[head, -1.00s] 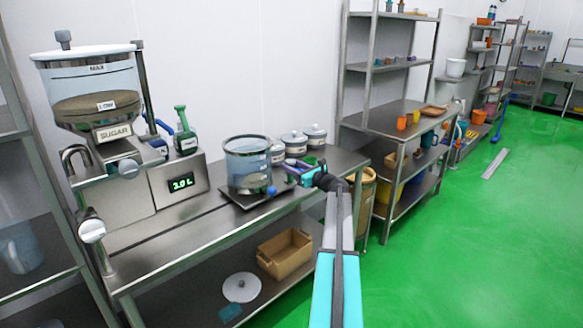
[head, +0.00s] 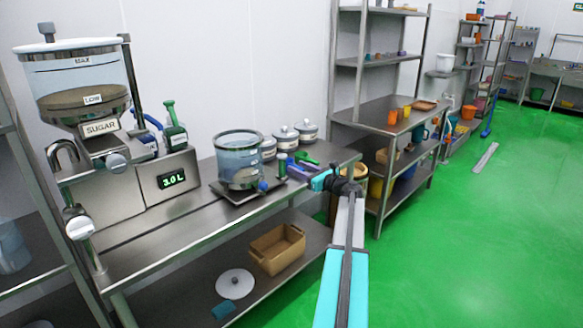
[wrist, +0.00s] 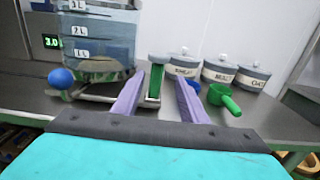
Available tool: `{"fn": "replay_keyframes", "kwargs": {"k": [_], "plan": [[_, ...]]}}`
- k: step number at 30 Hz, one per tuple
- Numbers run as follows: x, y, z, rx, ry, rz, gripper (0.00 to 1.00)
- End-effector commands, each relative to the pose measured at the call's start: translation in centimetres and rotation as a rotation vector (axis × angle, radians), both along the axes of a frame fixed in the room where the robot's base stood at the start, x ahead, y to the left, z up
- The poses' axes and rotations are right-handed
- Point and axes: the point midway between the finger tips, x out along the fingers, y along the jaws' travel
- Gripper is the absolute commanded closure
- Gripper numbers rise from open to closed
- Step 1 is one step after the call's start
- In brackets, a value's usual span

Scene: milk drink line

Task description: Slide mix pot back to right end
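The mix pot (head: 240,165), a clear cylinder with a bluish tint, stands upright on a flat metal carriage (head: 226,192) on the counter, right of the sugar dispenser. In the wrist view the pot (wrist: 98,45) is at upper left, with level marks and dark contents low inside. A green upright handle (head: 282,166) stands at the carriage's right side; it also shows in the wrist view (wrist: 156,80). My gripper (head: 298,168) is open just right of the handle. In the wrist view its purple fingers (wrist: 160,88) flank the handle, with gaps; I see no clear contact.
The sugar dispenser (head: 85,90) and a 3.0 L display (head: 172,181) are at left. Lidded jars (wrist: 220,70) stand behind, with a green scoop (wrist: 224,97) in front. A blue ball knob (wrist: 61,78) sits before the pot.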

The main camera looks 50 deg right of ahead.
Motion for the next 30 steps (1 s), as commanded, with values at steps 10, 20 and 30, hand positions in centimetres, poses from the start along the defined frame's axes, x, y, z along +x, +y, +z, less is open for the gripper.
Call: {"fn": "replay_keyframes", "kwargs": {"k": [10, 20, 30], "plan": [[-4.1, 0.3, 0.0, 0.000, -0.001, -0.002, 0.61], [-4.5, 0.3, 0.0, 0.000, -0.001, -0.001, 0.61], [-4.5, 0.3, 0.0, 0.000, -0.001, -0.001, 0.61]]}}
